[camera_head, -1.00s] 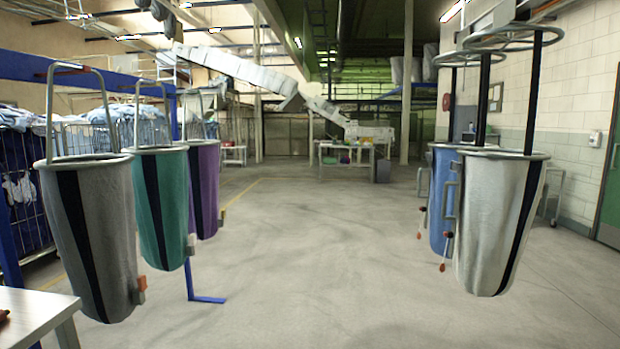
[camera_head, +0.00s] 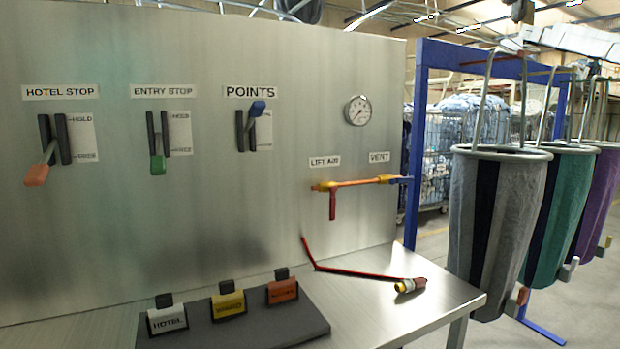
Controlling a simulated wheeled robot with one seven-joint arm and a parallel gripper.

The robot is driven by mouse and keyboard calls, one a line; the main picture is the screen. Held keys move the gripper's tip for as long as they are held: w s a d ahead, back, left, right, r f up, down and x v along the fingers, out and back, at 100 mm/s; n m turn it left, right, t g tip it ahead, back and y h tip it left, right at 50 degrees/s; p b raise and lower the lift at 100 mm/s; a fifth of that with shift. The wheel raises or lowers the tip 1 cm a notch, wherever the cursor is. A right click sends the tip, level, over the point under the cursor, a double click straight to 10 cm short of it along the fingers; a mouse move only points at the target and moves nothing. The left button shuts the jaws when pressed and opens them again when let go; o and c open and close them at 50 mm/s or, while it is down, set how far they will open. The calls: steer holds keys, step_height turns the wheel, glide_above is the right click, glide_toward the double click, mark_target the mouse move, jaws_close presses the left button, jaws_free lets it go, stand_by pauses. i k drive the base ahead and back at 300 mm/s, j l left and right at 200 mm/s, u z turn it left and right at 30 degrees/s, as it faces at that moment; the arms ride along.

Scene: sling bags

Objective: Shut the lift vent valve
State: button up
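The VENT label (camera_head: 379,157) is on the metal panel, at the right end of a short pipe. Below it is a yellow valve fitting (camera_head: 384,179), which I take to be the lift vent valve. An orange-red bar (camera_head: 355,183) runs level along the pipe to its left; I cannot tell whether it is pipe or handle. At the left end, under the LIFT AIR label (camera_head: 325,162), a red handle (camera_head: 332,205) hangs straight down from a yellow fitting. A round gauge (camera_head: 358,111) is above. My gripper is not in view.
A metal table (camera_head: 432,300) stands before the panel, with a thin red hose (camera_head: 350,272) and yellow-red coupling (camera_head: 410,285) on it. A dark block (camera_head: 240,328) carries three tags. Three levers are left on the panel. Hanging bags (camera_head: 490,220) are at right.

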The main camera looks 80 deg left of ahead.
mark_target(409, 178)
steer(key=j+u, duration=0.15)
steer(key=u, duration=0.3)
steer(key=i+j+u, duration=0.1)
steer(key=u, duration=0.35)
steer(key=i+j+u, duration=0.1)
steer(key=u, duration=0.35)
steer(key=i+u, duration=0.1)
steer(key=u, duration=0.35)
steer(key=i+j, duration=0.15)
steer(key=i, duration=0.4)
steer(key=u, duration=0.05)
